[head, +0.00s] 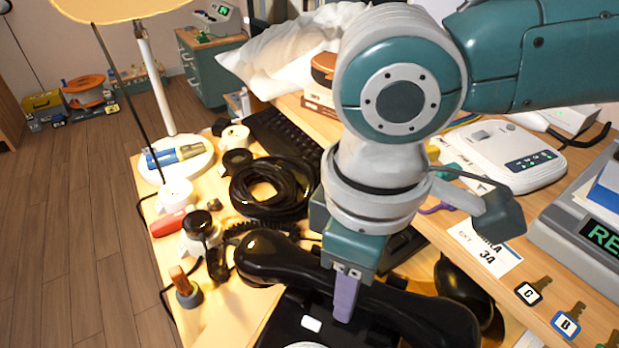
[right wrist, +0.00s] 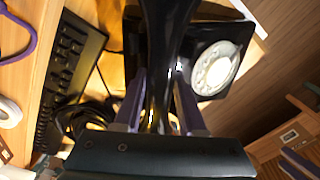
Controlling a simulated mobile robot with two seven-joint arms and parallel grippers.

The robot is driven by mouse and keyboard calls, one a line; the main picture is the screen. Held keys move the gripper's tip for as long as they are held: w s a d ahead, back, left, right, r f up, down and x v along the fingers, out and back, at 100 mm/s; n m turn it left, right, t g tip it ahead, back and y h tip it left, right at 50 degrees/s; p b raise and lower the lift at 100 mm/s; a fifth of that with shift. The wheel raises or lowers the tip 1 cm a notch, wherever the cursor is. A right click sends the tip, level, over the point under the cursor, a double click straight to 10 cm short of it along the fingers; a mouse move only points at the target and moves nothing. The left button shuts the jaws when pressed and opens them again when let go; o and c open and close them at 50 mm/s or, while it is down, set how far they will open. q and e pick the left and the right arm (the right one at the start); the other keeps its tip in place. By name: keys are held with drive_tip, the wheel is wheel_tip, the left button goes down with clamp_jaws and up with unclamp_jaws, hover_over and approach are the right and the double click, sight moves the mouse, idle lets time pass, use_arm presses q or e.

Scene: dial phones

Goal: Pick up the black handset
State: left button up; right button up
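The black handset (head: 405,308) lies across above the black dial phone (head: 290,325) at the front of the desk. My right gripper (head: 345,300) reaches down over the middle of the handset, one purple finger showing on its near side. In the right wrist view the fingers of my right gripper (right wrist: 160,88) flank the narrow grip of the handset (right wrist: 167,40), apparently touching both sides. The phone's pale dial (right wrist: 217,70) shows to the right. I cannot tell whether the handset is clear of its cradle. My left gripper is not in view.
A coiled black cable (head: 270,188), a dark keyboard (head: 285,140) and a lamp base (head: 180,158) are to the left and behind. A white device (head: 500,150) and key tags (head: 567,323) lie on the right. Open floor (head: 70,220) is at the left.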

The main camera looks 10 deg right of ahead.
clamp_jaws()
